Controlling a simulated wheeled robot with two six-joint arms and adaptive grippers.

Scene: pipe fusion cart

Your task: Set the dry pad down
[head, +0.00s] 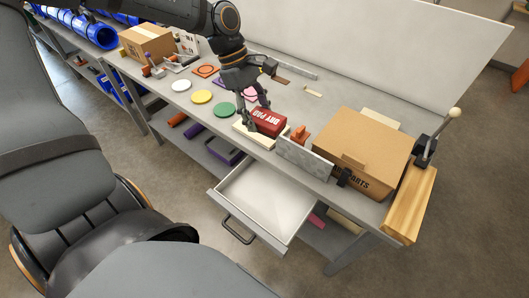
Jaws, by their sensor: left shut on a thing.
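The dry pad (271,123) is a red block with white lettering reading "DRY PAD". It is at the middle of the grey workbench, near the front edge. My left gripper (257,113) reaches down from above and is shut on it, with the fingers at its left side. A pale cream piece (240,131) lies under and beside the pad. Whether the pad touches it or the bench is hard to tell. My right gripper is not in view.
An open, empty drawer (262,202) juts out below the bench front. A cardboard box (367,143), a grey plate (304,159) and an orange piece (300,133) stand to the right. Green (224,110), yellow (201,97) and white (181,86) discs lie to the left.

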